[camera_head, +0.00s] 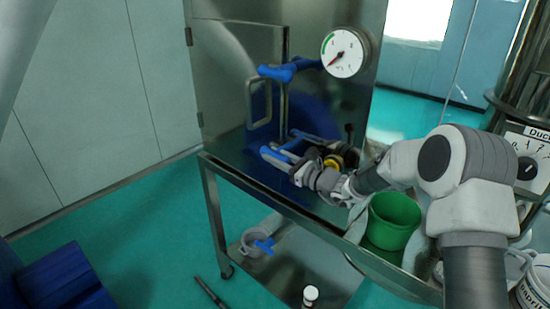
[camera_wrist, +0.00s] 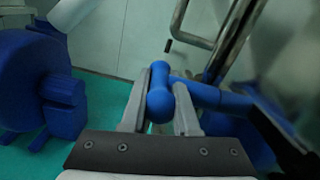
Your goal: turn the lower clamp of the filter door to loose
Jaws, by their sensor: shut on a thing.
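The filter door (camera_head: 240,85) is a steel panel with a bar handle (camera_head: 259,104) on the front of a steel cabinet. Its upper clamp (camera_head: 286,70) is blue and lies roughly level, pointing left. The lower clamp (camera_head: 276,153) is blue and sits below it at the door's right edge. My gripper (camera_head: 290,165) is at the lower clamp and partly covers it. In the wrist view, the fingers of my gripper (camera_wrist: 160,118) are on both sides of the lower clamp's rounded blue end (camera_wrist: 160,104), shut on it. The clamp's arm runs right from there.
A round gauge (camera_head: 344,52) is at the cabinet's upper right. A green bucket (camera_head: 391,222) stands to the right of my gripper on the steel cart (camera_head: 283,203). A pot with a blue handle (camera_head: 257,242) and a small bottle (camera_head: 310,295) are lower down.

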